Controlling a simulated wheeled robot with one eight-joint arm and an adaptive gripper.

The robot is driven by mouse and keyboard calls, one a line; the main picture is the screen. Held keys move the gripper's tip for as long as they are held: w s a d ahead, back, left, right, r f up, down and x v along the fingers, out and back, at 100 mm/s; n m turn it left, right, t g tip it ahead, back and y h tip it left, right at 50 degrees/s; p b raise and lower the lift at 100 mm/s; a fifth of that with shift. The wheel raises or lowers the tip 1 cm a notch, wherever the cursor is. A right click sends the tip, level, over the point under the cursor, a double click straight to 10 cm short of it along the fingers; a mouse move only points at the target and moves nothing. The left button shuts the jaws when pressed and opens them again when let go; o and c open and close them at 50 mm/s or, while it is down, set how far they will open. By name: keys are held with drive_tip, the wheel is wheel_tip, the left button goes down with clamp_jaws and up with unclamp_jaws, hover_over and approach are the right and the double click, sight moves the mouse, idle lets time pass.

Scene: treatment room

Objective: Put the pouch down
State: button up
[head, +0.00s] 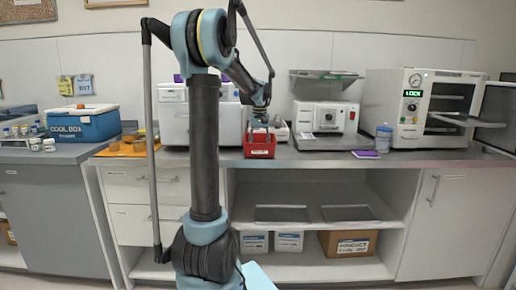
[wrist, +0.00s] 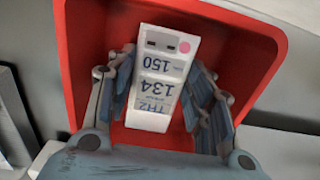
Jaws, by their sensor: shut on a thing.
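The pouch (wrist: 160,82) is a white, narrow packet printed with "TH2 134" and "150" and a pink dot. My gripper (wrist: 164,88) is shut on it, with one blue-grey finger along each side. Pouch and fingers are over or within a red open container (wrist: 86,40), whose walls surround them in the wrist view. I cannot tell whether the pouch touches its floor. In the head view my gripper (head: 260,122) points down at the red container (head: 259,150) on the front of the counter. The pouch cannot be made out there.
The red container stands on the long grey counter (head: 310,158), near its front edge. White machines (head: 325,117) stand behind and to the right, with a lidded jar (head: 383,138) and a purple item (head: 365,154). A blue cool box (head: 84,123) is at left.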

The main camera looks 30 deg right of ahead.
drive_tip(key=shift+f, duration=0.1)
drive_tip(key=o, duration=1)
wheel_tip(320, 180, up, 12)
drive_tip(key=s+a+f+n, duration=0.2)
drive_tip(key=a+f, duration=0.1)
drive_tip(key=a, duration=1.3)
drive_tip(key=s+a+f+n+t, duration=0.1)
drive_tip(key=s+a+f, duration=0.2)
drive_tip(key=a, duration=0.3)
drive_tip(key=s+a+f, duration=0.2)
drive_tip(key=s+a, duration=0.1)
drive_tip(key=a, duration=0.2)
drive_tip(key=s+a+f+n, duration=0.1)
drive_tip(key=s+a+f, duration=0.3)
drive_tip(key=s+f, duration=0.1)
drive_tip(key=s+a+f+n, duration=0.1)
drive_tip(key=s+a+f, duration=0.4)
drive_tip(key=f, duration=0.3)
drive_tip(key=s+a+f+n+t, duration=0.1)
drive_tip(key=s+a+f, duration=0.3)
drive_tip(key=s+f, duration=0.1)
drive_tip(key=shift+s+a+f+n, duration=0.1)
drive_tip(key=shift+a+f+n, duration=0.25)
drive_tip(key=shift+f, duration=0.3)
